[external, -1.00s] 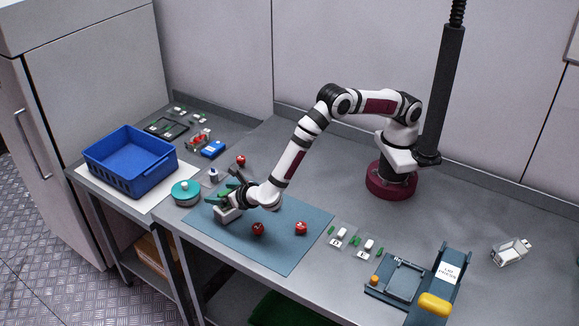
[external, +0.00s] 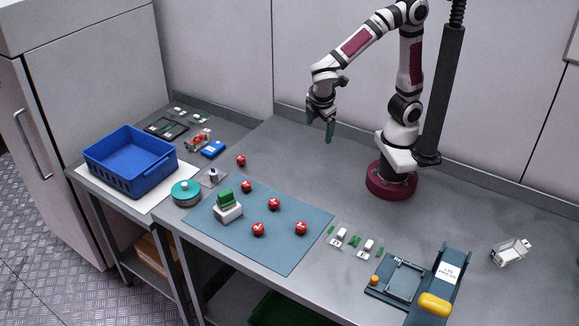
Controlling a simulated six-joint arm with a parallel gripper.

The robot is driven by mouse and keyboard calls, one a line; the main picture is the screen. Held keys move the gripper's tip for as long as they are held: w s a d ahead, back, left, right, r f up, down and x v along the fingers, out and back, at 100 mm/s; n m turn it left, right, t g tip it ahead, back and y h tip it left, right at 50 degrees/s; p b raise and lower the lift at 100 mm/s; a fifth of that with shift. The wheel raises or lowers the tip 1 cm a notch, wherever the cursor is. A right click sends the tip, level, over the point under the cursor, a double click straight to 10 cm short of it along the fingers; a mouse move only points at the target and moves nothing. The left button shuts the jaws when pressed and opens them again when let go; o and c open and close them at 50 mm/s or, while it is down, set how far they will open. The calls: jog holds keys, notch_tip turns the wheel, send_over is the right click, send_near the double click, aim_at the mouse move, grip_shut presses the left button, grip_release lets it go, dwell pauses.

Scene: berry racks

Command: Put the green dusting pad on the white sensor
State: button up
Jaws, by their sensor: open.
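A green block (external: 226,195), which looks like the dusting pad, sits on top of a white box-shaped body (external: 229,212) at the left part of the blue-grey mat. I take the white body for the white sensor, but its details are too small to tell. The green block appears to rest on it, with nothing holding it. My gripper (external: 321,118) is raised well above the table, behind the mat and apart from both. Its green-tipped fingers point down, open, with nothing visible between them.
Several red berries (external: 301,228) lie on and beside the mat (external: 285,255). A teal round container (external: 186,193) and blue crate (external: 130,162) stand left. Small white-and-green pieces (external: 342,235) and a dark fixture with a yellow part (external: 435,304) lie right. The table behind the mat is clear.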

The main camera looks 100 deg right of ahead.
jog(key=s+a+m+y, duration=0.2)
jog(key=s+m+y, duration=0.1)
jog(key=s+m, duration=0.2)
jog(key=s+a+m+y, duration=0.3)
jog(key=s+m, duration=0.2)
jog(key=s, duration=0.2)
jog(key=shift+s+a+m+t, duration=0.3)
jog(key=shift+t, duration=0.1)
